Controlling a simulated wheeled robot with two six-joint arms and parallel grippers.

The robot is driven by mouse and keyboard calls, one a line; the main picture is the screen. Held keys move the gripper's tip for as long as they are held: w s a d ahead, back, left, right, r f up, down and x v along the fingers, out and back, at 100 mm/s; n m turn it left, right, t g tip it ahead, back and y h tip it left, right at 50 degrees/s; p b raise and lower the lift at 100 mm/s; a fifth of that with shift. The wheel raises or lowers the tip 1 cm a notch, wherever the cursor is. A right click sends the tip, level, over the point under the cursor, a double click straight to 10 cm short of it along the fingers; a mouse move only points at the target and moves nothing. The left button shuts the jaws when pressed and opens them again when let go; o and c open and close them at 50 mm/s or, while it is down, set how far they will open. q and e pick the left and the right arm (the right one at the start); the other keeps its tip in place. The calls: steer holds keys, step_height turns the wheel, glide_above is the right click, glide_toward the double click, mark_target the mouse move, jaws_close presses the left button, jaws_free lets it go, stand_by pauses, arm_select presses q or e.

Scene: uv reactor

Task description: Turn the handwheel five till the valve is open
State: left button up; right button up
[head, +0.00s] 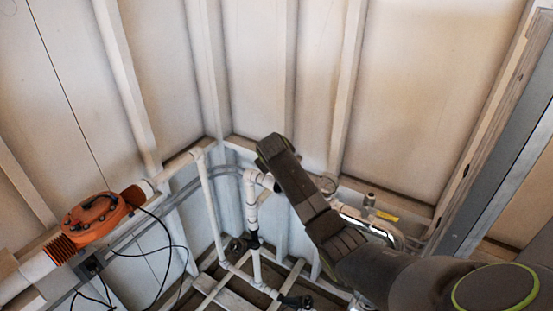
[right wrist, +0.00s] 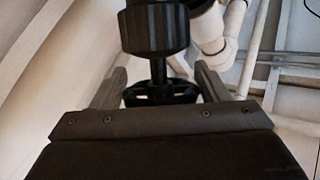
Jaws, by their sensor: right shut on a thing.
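My right gripper (head: 272,147) reaches in from the lower right to the white pipes in the corner. In the right wrist view its two fingers (right wrist: 160,88) stand on either side of a black handwheel (right wrist: 160,98) and are shut on it. The handwheel sits on a short stem below a dark ribbed valve body (right wrist: 154,30). In the head view the handwheel is hidden behind my gripper. How far the valve is open cannot be seen. My left gripper is not in view.
White pipes (head: 211,215) run down the corner beside my arm. A chrome pipe fitting (head: 365,220) lies close to the right of it. An orange unit (head: 95,217) with black cables is on the left. A grey beam (head: 510,150) stands at the right.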

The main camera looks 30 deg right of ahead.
steer(key=n+g+y, duration=0.1)
steer(key=y, duration=0.2)
steer(key=n+g+y, duration=0.1)
steer(key=n+y, duration=0.1)
steer(key=y, duration=0.1)
steer(key=shift+f+n+g+y, duration=0.1)
steer(key=shift+n+g+y, duration=0.2)
steer(key=shift+n+y, duration=0.2)
steer(key=shift+f+n+g+y+b, duration=0.15)
steer(key=shift+n+g+y+b, duration=0.25)
steer(key=shift+y+b, duration=0.4)
steer(key=n+g+y+b, duration=0.1)
steer(key=b, duration=0.3)
steer(key=shift+s+a+y, duration=0.1)
steer(key=shift+a+y, duration=0.05)
steer(key=shift+y, duration=0.15)
steer(key=n+g+y+b, duration=0.1)
steer(key=b, duration=0.7)
steer(key=shift+r+g+y+b, duration=0.25)
steer(key=shift+g+y+b, duration=0.15)
steer(key=shift+b, duration=0.45)
steer(key=shift+n, duration=0.3)
